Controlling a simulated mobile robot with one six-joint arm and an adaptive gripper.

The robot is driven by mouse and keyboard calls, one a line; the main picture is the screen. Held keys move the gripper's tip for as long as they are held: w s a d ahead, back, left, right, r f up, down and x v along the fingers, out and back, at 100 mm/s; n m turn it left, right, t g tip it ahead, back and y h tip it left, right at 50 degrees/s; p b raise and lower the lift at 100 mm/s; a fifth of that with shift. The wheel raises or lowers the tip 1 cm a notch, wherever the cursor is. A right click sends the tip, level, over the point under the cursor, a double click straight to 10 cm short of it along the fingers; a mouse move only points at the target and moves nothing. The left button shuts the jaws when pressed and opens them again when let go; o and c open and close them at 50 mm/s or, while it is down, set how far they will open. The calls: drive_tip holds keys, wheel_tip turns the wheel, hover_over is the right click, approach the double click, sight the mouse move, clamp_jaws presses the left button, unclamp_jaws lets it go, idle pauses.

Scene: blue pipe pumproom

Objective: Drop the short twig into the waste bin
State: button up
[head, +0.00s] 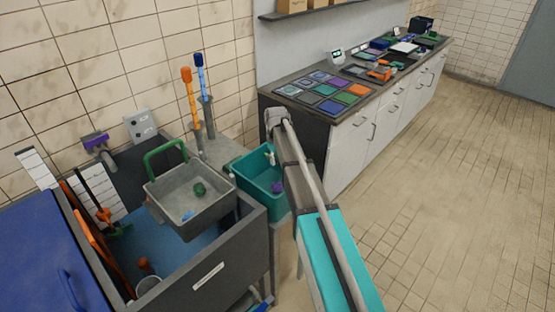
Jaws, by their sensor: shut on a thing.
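My gripper (269,150) hangs at the end of my arm, above the open teal bin (243,184). It is small and partly hidden by my arm. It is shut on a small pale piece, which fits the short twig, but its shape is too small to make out. The teal bin stands beside the dark sink unit, left of the counter. It holds a purple thing (277,187). No label shows that this bin is the waste bin.
A grey basket (178,216) with a green handle stands left of the teal bin, with small items inside. Upright orange (191,90) and blue (200,75) handled tools stand behind. The counter (350,103) carries coloured trays. Floor at right is clear.

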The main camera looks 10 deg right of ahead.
drive_tip(key=shift+f, duration=0.25)
drive_tip(key=o, duration=0.9)
idle(0.4)
